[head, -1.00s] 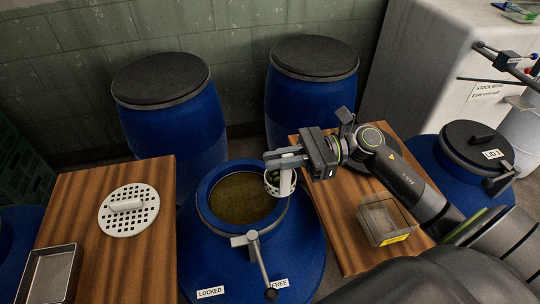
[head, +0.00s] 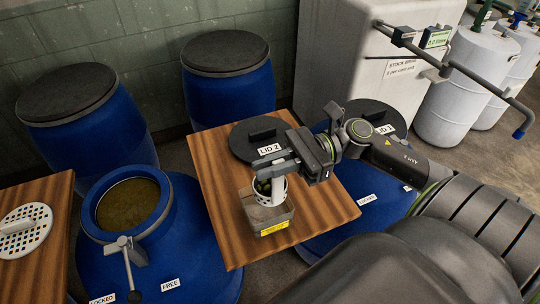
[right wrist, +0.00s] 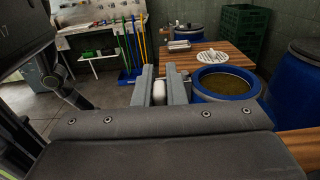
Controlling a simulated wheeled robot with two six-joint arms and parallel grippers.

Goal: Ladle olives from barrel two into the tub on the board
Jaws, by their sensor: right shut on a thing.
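My right gripper (head: 275,163) is shut on the white handle of a perforated ladle (head: 279,190). The handle also shows between the fingers in the right wrist view (right wrist: 159,92). Dark green olives (head: 263,187) show in the ladle's cup. The cup is over the clear tub (head: 268,219), which has a yellow label and stands on the wooden board (head: 215,190); the cup hides part of the tub, and I cannot tell how high above it the cup is. The open blue barrel (head: 200,215) with brownish-green liquid stands left of the board. My left gripper is not in view.
A dark lid marked LID 2 (head: 240,145) lies on the board behind the tub. A lever clamp (head: 124,250) stands at the open barrel's front. A white perforated disc (head: 24,228) lies on the left board. Two closed blue barrels stand behind.

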